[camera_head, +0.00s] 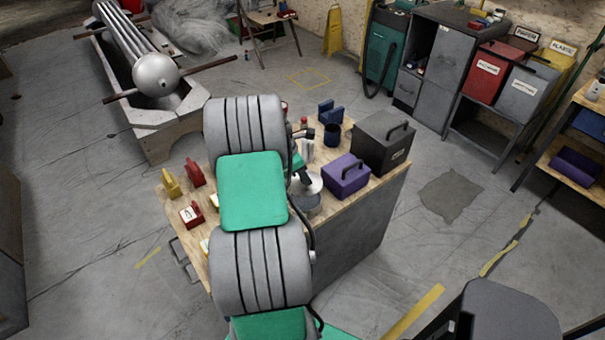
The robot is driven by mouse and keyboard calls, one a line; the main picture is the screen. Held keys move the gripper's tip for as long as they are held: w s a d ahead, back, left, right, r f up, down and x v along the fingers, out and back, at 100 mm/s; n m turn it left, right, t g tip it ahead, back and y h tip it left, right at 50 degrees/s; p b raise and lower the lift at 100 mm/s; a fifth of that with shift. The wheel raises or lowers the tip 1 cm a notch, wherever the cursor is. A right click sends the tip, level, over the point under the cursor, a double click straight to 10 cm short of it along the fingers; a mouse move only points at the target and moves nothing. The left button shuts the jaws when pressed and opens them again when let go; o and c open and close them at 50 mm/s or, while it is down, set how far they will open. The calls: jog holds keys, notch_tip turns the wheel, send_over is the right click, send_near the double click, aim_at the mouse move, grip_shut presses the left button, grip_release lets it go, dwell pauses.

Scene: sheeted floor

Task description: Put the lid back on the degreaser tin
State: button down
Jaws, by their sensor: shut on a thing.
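My gripper (304,178) is small in view and partly hidden behind my arm. It is shut on a pale round lid (315,184), seen just right of my arm above the wooden bench. A dark grey round tin (309,205), which looks like the degreaser tin, stands on the bench directly below the lid. The lid appears over the tin's upper part. I cannot tell whether they touch. The tin's left side is hidden by my arm.
A purple box (346,176) with a handle stands close right of the tin. A dark grey box (383,142) and a dark blue mug (331,134) stand behind. Red (194,172) and yellow (171,184) items sit on the bench's left.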

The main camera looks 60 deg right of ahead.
aim_at(301, 183)
jog(key=shift+f+b, duration=2.35)
jog(key=shift+f, duration=0.85)
jog(key=shift+r+p, duration=0.1)
jog(key=shift+p, duration=0.55)
jog(key=shift+f, duration=0.25)
jog(key=shift+p, duration=0.45)
jog(key=c, duration=1.1)
grip_release()
jog(key=shift+o, duration=0.3)
